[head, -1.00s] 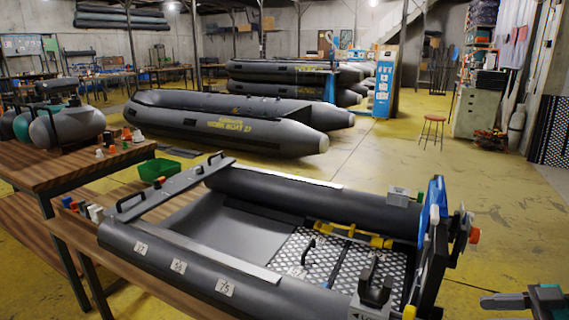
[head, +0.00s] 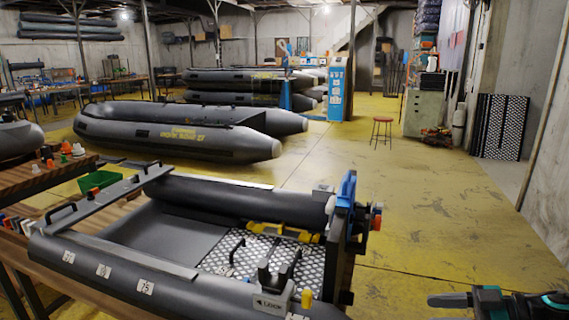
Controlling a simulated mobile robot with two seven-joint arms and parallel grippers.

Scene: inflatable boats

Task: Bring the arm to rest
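My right gripper (head: 452,300) is at the lower right corner of the head view, with dark fingers and teal parts on its body. It points left over the yellow floor, and the lower part is cut off by the frame edge. Nothing shows held at its visible finger. Whether it is open or shut is not clear. My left gripper is not in view. The grey inflatable boat (head: 160,285) on the wooden bench is to the left of the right gripper, clearly apart from it.
The boat's upright end board (head: 340,250) carries blue and orange parts. A green bin (head: 98,181) and small coloured pieces are at the left bench. Bigger boats (head: 180,135) lie behind. A red stool (head: 382,130) stands farther back. The yellow floor (head: 450,200) at right is open.

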